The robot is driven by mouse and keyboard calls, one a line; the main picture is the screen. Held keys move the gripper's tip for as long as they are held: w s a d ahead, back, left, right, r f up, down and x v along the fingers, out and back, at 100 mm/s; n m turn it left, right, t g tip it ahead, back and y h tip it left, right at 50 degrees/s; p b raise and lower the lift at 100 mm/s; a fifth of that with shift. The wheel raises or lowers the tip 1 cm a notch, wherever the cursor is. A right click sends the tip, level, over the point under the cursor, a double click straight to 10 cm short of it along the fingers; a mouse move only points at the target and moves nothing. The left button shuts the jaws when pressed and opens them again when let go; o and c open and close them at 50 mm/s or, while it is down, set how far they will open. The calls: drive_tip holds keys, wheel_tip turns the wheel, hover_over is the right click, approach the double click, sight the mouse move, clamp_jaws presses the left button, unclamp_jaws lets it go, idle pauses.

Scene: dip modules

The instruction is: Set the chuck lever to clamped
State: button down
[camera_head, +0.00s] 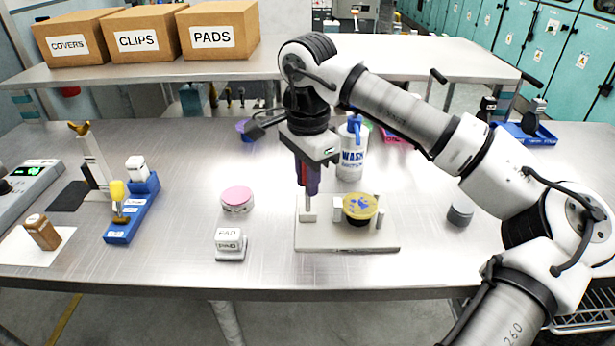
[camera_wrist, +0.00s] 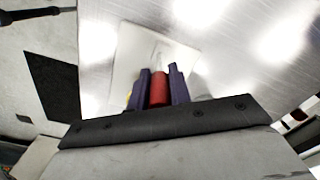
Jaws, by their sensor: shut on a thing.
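My gripper (camera_head: 308,184) points down over the left part of a pale base plate (camera_head: 345,241). Its purple fingers are shut on the red chuck lever (camera_head: 301,172), which stands roughly upright above a small pale post (camera_head: 307,213). In the wrist view the red lever (camera_wrist: 158,88) sits between the two purple fingers (camera_wrist: 159,91). A round part with a yellow top and dark side (camera_head: 360,208) sits between pale jaws on the plate, right of the lever. The lever's lower end is mostly hidden by the fingers.
A white WASH bottle (camera_head: 352,150) stands close behind my gripper. A pink-topped round container (camera_head: 237,199) and a white PAD box (camera_head: 230,242) are to the left. A grey cylinder (camera_head: 460,213) stands right of the plate. The table front between them is clear.

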drive_tip(key=shift+s+f+t+b, duration=0.3)
drive_tip(key=shift+s+t+b, duration=0.35)
drive_tip(key=shift+b, duration=0.8)
drive_tip(key=shift+s+f+t+b, duration=0.35)
drive_tip(key=shift+t+b, duration=0.4)
drive_tip(key=shift+b, duration=0.7)
drive_tip(key=s+t+b, duration=0.1)
drive_tip(key=t+b, duration=0.1)
drive_tip(key=b, duration=0.2)
drive_tip(key=shift+s+f, duration=0.1)
drive_tip(key=shift+s, duration=0.25)
drive_tip(key=shift+s+t+b, duration=0.2)
drive_tip(key=shift+t+b, duration=0.3)
drive_tip(key=shift+b, duration=0.2)
drive_tip(key=c, duration=1.3)
unclamp_jaws()
drive_tip(key=shift+s+r, duration=0.1)
drive_tip(key=shift+r, duration=0.1)
drive_tip(key=v, duration=1.3)
drive_tip(key=shift+s+r+p, duration=0.25)
drive_tip(key=shift+p, duration=0.05)
